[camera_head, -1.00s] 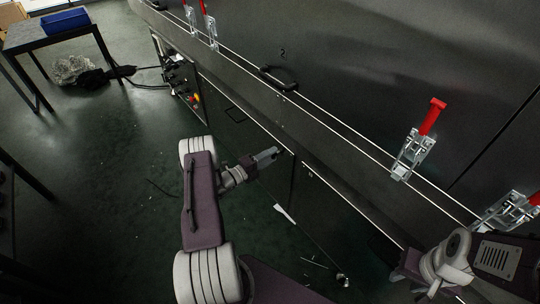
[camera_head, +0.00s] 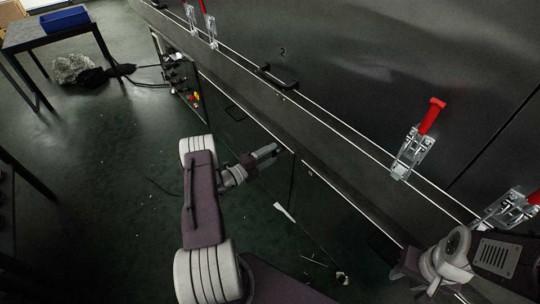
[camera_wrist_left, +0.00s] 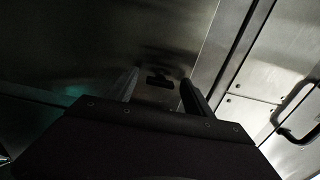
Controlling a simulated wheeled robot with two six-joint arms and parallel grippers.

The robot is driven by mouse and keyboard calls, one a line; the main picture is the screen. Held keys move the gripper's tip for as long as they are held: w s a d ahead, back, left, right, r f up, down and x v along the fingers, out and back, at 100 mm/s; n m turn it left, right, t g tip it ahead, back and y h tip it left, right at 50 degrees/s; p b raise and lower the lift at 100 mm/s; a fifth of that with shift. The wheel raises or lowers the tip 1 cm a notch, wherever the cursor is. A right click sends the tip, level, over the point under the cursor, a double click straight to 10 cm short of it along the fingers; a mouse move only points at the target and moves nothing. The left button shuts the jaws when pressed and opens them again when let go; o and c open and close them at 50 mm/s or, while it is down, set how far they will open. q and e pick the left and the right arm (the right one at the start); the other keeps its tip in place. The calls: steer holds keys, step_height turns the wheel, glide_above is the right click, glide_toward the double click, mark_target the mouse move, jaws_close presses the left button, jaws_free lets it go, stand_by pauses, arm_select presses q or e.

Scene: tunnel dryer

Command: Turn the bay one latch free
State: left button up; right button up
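Toggle latches with red handles sit along the ledge of the dark machine (camera_head: 390,60). One latch (camera_head: 412,150) stands right of centre with its red handle pointing up. Another latch (camera_head: 513,208) is at the right edge, partly cut off by the frame. Two more latches (camera_head: 190,16) (camera_head: 211,28) stand at the upper left, upright. I see only the number "2" on the panel, so I cannot tell which latch is bay one's. My left gripper (camera_head: 268,152) is below the ledge, touching no latch. In the left wrist view its fingers (camera_wrist_left: 160,88) are apart and empty. My right gripper's fingers do not show.
A black handle (camera_head: 278,79) is on the door under the number. A control box (camera_head: 180,75) with cables is at the machine's left end. A table (camera_head: 50,35) with a blue bin (camera_head: 66,20) stands upper left. The left floor is mostly clear.

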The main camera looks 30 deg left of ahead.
arm_select(q)
steer(key=p+v, duration=0.3)
steer(key=v, duration=0.6)
stand_by(0.4)
